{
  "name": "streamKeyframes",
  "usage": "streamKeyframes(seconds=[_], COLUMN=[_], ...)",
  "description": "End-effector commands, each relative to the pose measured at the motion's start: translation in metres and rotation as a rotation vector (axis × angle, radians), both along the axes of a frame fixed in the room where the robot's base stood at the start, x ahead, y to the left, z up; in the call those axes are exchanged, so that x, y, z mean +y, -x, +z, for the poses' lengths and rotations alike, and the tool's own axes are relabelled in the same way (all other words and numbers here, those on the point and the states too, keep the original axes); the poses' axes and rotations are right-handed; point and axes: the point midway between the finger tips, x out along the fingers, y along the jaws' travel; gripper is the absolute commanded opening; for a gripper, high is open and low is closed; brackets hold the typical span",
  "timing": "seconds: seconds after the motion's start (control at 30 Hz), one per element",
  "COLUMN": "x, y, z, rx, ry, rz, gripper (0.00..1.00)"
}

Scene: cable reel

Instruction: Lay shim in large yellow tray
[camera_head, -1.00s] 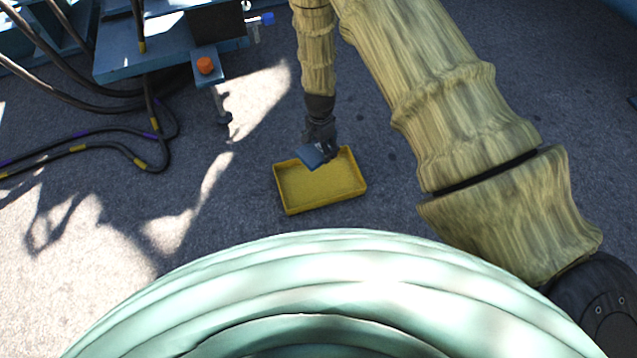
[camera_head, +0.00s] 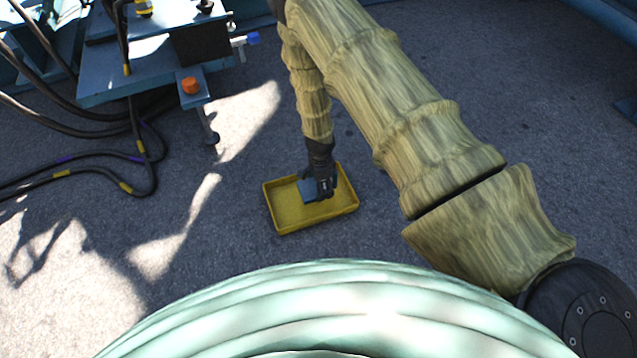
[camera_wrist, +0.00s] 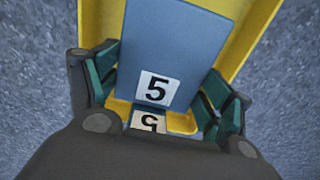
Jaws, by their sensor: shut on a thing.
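The shim is a flat blue-grey plate (camera_wrist: 170,45) with a white label marked 5, seen in the wrist view. It also shows as a small blue piece (camera_head: 307,190) in the head view. My gripper (camera_wrist: 160,105) is shut on the shim, with a green-padded finger on each side of its near end. The large yellow tray (camera_head: 287,227) lies on the ground, and my gripper (camera_head: 322,193) is over its inside with the shim. The tray's yellow wall (camera_wrist: 253,30) shows around the shim in the wrist view. I cannot tell whether the shim touches the tray floor.
A blue steel frame (camera_head: 135,85) with an orange knob (camera_head: 190,86) stands at the upper left. Black cables (camera_head: 100,155) with yellow and purple bands lie on the ground below it. The grey ground around the tray is clear.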

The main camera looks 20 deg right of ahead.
Motion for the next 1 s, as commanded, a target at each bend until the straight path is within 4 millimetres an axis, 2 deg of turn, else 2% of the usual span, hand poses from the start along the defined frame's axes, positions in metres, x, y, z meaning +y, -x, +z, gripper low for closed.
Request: streamKeyframes(seconds=[0.03, 0.27, 0.57, 1.0], x=[0.000, 0.000, 0.000, 0.000], y=[0.000, -0.001, -0.001, -0.001], z=[-0.009, -0.020, -0.051, -0.054], rx=[0.000, -0.002, -0.001, -0.002], ry=[0.000, 0.000, 0.000, 0.000], rz=[0.000, 0.002, 0.001, 0.001], gripper=[0.14, 0.14, 0.14, 0.14])
